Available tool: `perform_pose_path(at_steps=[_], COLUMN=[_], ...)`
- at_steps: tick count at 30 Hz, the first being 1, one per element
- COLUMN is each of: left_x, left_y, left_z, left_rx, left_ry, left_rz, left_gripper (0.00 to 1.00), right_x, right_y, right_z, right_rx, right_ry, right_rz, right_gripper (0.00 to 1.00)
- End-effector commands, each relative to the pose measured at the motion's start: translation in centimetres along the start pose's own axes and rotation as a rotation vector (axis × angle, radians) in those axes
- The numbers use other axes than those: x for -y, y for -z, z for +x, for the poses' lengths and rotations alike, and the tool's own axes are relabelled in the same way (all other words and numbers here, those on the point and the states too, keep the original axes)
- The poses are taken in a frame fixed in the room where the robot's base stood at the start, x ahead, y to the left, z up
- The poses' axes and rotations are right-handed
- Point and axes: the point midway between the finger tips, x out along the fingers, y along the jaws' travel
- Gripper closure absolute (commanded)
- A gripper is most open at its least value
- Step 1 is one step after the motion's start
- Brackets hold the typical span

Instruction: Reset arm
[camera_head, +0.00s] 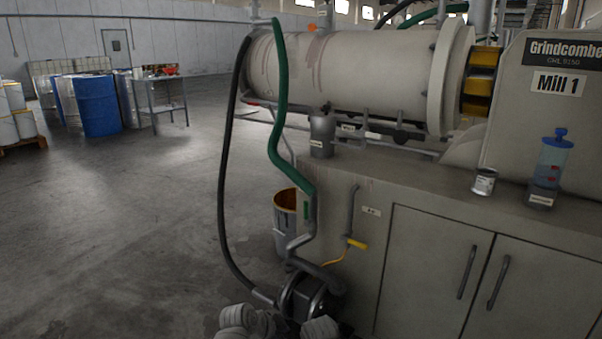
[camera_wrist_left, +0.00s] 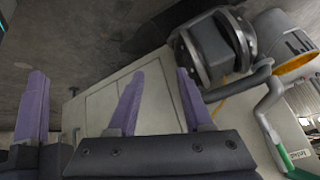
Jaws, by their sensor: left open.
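My left gripper (camera_wrist_left: 159,74) shows in the left wrist view as two purple fingers on a dark grey body. The fingers stand apart, with nothing between them. Another purple finger (camera_wrist_left: 32,105) stands at the left edge of that view on a separate dark block; it appears to belong to my right gripper, and its other finger cannot be made out. In the head view neither gripper shows. Pale rounded parts at the bottom edge there look like my own arm links.
The mill cabinet (camera_head: 430,250) fills the right, with a can (camera_head: 484,182) and a blue-topped container (camera_head: 555,160) on top. The left floor is clear up to a blue drum (camera_head: 98,105) and table.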

Motion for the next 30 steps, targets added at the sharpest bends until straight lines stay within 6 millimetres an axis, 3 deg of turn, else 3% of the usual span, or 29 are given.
perform_pose_path(at_steps=[3,6,12,20,30], left_x=[0.1,0.0,-0.1,-0.2,-5.3], left_y=[-4.3,-7.3,-11.4,-15.4,-9.7], left_z=[-0.7,-1.5,-3.2,-5.5,-6.5], left_rx=[0.161,0.276,0.445,0.611,0.686], left_ry=[-0.018,-0.005,0.059,0.177,0.122], left_rz=[-0.268,-0.462,-0.747,-1.039,-0.842], left_gripper=[0.49,0.49,0.49,0.49,0.49], right_x=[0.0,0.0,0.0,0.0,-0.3], right_y=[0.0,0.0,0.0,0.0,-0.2], right_z=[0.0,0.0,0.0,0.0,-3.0], right_rx=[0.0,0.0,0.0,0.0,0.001], right_ry=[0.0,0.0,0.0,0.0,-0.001], right_rz=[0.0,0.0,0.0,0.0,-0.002], right_gripper=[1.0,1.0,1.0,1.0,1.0])
